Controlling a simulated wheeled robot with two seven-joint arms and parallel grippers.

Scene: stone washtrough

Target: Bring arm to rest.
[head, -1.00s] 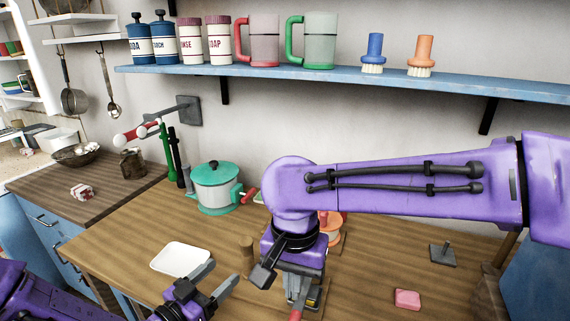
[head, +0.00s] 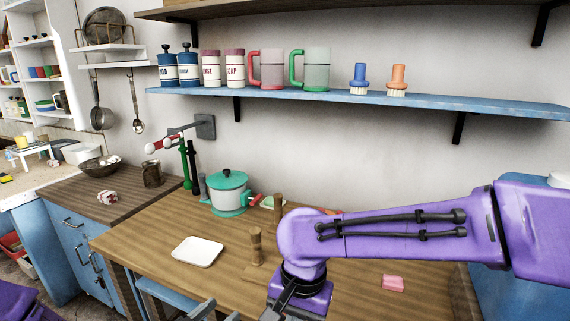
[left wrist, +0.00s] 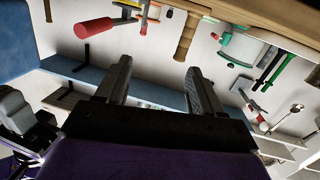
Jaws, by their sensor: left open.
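My left gripper (head: 214,311) shows only by its grey fingertips at the bottom edge of the head view, in front of the table. In the left wrist view its two dark fingers (left wrist: 158,80) stand well apart with nothing between them. My right arm reaches in from the right across the wooden table (head: 150,240). Its gripper (head: 285,304) points down at the bottom edge and is mostly cut off, so its jaws and anything in them cannot be judged.
On the table are a white dish (head: 197,252), a teal-lidded pot (head: 229,192), a wooden peg (head: 256,246) and a pink block (head: 393,283). A blue shelf (head: 420,101) with jars, mugs and brushes runs along the wall.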

